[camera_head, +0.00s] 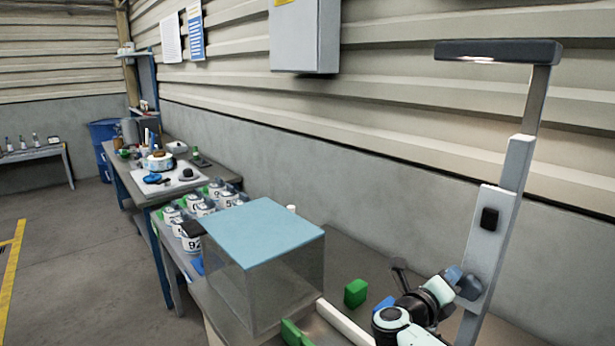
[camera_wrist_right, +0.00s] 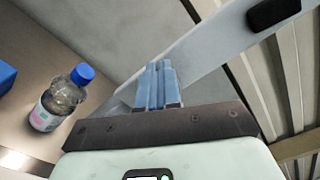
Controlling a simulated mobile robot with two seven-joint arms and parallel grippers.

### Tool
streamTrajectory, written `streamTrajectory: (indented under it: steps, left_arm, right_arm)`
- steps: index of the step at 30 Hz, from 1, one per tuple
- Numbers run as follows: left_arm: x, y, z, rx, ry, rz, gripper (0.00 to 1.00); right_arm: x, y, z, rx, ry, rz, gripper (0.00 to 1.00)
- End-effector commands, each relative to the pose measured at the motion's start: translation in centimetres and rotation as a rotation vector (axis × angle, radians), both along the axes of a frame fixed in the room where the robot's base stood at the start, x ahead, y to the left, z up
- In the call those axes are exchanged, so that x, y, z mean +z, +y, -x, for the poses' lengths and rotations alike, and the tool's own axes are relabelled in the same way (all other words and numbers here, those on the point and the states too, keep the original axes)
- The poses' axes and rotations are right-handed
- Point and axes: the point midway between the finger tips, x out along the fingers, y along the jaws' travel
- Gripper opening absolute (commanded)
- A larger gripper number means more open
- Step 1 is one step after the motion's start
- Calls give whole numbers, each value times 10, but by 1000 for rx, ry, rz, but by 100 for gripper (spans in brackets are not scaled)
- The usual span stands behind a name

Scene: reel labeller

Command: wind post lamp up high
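The post lamp stands at the right of the head view. Its dark lamp head (camera_head: 498,51) is lit underneath and sits on a tall grey post (camera_head: 512,170), above a wider lower section with a black block (camera_head: 489,218). My right gripper (camera_head: 460,280) is low beside the post, at a small grey part (camera_head: 471,288) on it. In the right wrist view its blue fingers (camera_wrist_right: 157,85) are close together and point at the grey post (camera_wrist_right: 215,50). Whether something thin is between them is hidden. My left gripper is out of view.
A clear box with a blue top (camera_head: 262,232) stands on the bench left of my right arm. A green block (camera_head: 356,292) lies between them. A bottle with a blue cap (camera_wrist_right: 62,100) is near the gripper in the wrist view. Several numbered jars (camera_head: 193,243) stand farther back.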

Motion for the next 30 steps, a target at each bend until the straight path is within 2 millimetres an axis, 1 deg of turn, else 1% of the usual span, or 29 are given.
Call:
streamTrajectory:
  steps: [1,5,8,15,21,30]
  left_arm:
    - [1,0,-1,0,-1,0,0]
    - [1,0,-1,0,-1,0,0]
    - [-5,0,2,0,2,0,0]
    - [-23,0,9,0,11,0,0]
    - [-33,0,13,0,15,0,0]
    - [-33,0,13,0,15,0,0]
  right_arm:
    - [2,-4,0,-13,-2,2,0]
    - [4,0,-1,-10,-2,1,0]
    - [2,7,3,-5,-3,0,0]
    - [1,32,21,1,-3,0,0]
    - [1,47,33,3,-1,0,0]
    - [3,49,36,2,-1,0,0]
